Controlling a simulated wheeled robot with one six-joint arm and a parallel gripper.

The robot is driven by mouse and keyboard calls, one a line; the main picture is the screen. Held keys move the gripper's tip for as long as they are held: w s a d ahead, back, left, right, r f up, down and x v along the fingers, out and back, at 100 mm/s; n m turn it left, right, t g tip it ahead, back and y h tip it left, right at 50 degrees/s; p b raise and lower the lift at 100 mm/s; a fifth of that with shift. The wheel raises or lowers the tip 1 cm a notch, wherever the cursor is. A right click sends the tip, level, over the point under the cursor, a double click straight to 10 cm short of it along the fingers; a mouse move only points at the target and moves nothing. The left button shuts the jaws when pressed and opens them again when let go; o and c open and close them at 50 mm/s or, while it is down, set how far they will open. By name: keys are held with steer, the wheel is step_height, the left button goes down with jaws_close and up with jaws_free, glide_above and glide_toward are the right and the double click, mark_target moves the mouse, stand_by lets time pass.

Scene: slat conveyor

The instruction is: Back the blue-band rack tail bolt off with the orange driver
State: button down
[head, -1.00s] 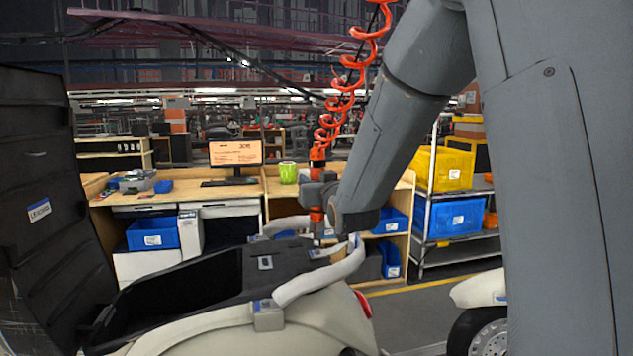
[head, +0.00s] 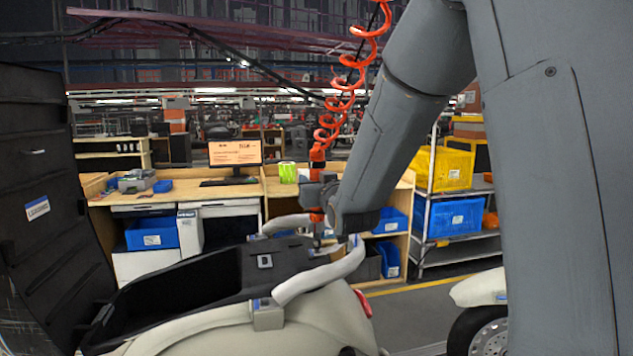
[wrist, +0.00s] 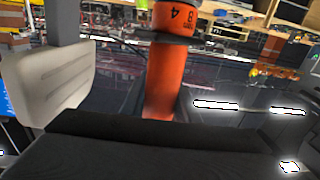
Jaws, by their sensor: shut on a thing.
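My gripper (head: 318,192) is shut on the orange driver (head: 316,214), which stands upright below a red coiled hose. In the wrist view the driver's orange body (wrist: 166,82) is large, with a pale finger pad to its left. The driver's lower end is over the far rear part of the scooter's rack, between the pale rails (head: 318,275). Blue marks show at a near rail bracket (head: 267,315) and at the rail's rear end. The tail bolt is too small or hidden to make out, so I cannot tell whether the tip touches it.
A raised black seat or lid (head: 35,210) stands at left over an open dark bay. A wooden workbench (head: 190,195) with a monitor and blue bins is behind. A cart (head: 445,250) with yellow and blue bins stands right. Another pale scooter (head: 480,290) is at lower right.

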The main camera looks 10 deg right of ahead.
steer(key=shift+s+f+b, duration=0.1)
steer(key=shift+f+b, duration=0.65)
stand_by(1.2)
steer(key=shift+r, duration=0.95)
stand_by(0.7)
steer(key=shift+r+p, duration=0.35)
steer(key=shift+r, duration=0.3)
steer(key=shift+r+p, duration=1.4)
steer(key=shift+r, duration=1.3)
